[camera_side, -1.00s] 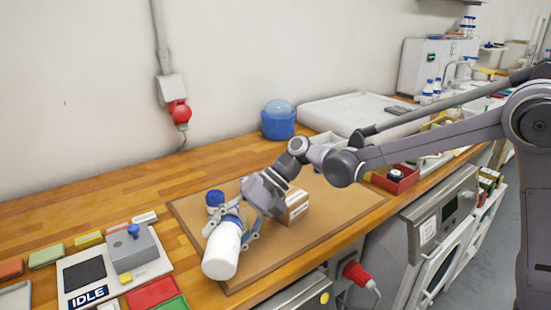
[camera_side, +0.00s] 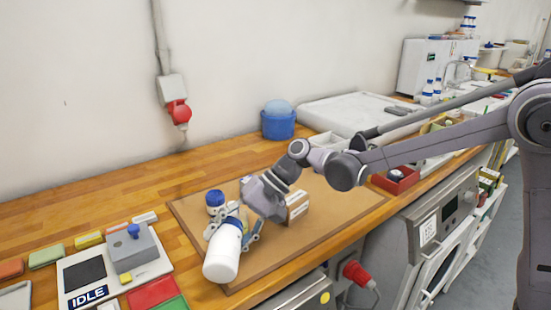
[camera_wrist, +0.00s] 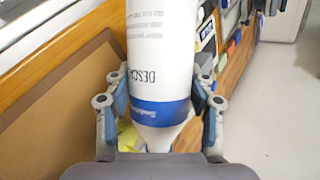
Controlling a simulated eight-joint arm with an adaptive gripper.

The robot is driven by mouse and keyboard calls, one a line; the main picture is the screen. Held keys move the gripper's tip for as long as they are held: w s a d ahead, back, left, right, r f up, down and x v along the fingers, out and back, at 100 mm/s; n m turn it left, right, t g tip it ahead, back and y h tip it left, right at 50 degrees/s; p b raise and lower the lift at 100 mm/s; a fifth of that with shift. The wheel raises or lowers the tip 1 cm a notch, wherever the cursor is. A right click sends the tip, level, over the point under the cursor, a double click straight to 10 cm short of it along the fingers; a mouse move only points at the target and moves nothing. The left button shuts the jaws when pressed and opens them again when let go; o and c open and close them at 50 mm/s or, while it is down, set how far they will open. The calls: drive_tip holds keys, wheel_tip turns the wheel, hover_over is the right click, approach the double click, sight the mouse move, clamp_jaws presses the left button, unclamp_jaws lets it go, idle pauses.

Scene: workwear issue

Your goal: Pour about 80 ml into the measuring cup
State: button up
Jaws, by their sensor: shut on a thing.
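A white bottle with a blue band (camera_side: 223,258) is held by my gripper (camera_side: 238,231) over the near left corner of the brown board. It is tilted, with its base toward the lower left. In the wrist view the bottle (camera_wrist: 160,55) stands between both fingers (camera_wrist: 160,110), which are shut on it around the blue band. Its tapered end points toward my palm. I cannot make out a measuring cup; it may be hidden behind the bottle and gripper. No stream of liquid is visible.
A blue-lidded white container (camera_side: 215,201) stands on the brown board (camera_side: 335,215) close behind my gripper. A small white box (camera_side: 297,204) stands right of the gripper. The board's right part is clear.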

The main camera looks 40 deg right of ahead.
drive_tip(key=shift+s+a+f+n+t+h, duration=0.15)
drive_tip(key=shift+s+f+n+t+h, duration=0.15)
drive_tip(key=shift+f, duration=0.25)
drive_tip(key=shift+s+a+f+n+t+h, duration=0.2)
drive_tip(key=shift+f+t+h, duration=0.1)
drive_tip(key=shift+f, duration=0.2)
drive_tip(key=shift+f+t+h, duration=0.3)
drive_tip(key=shift+t, duration=0.1)
drive_tip(key=shift+w+d, duration=0.2)
drive_tip(key=shift+f+n+t, duration=0.1)
drive_tip(key=shift+n+t, duration=0.3)
drive_tip(key=shift+w+d+r+t+h, duration=0.2)
drive_tip(key=shift+w+t+h, duration=0.1)
drive_tip(key=shift+h, duration=0.1)
drive_tip(key=shift+r, duration=0.1)
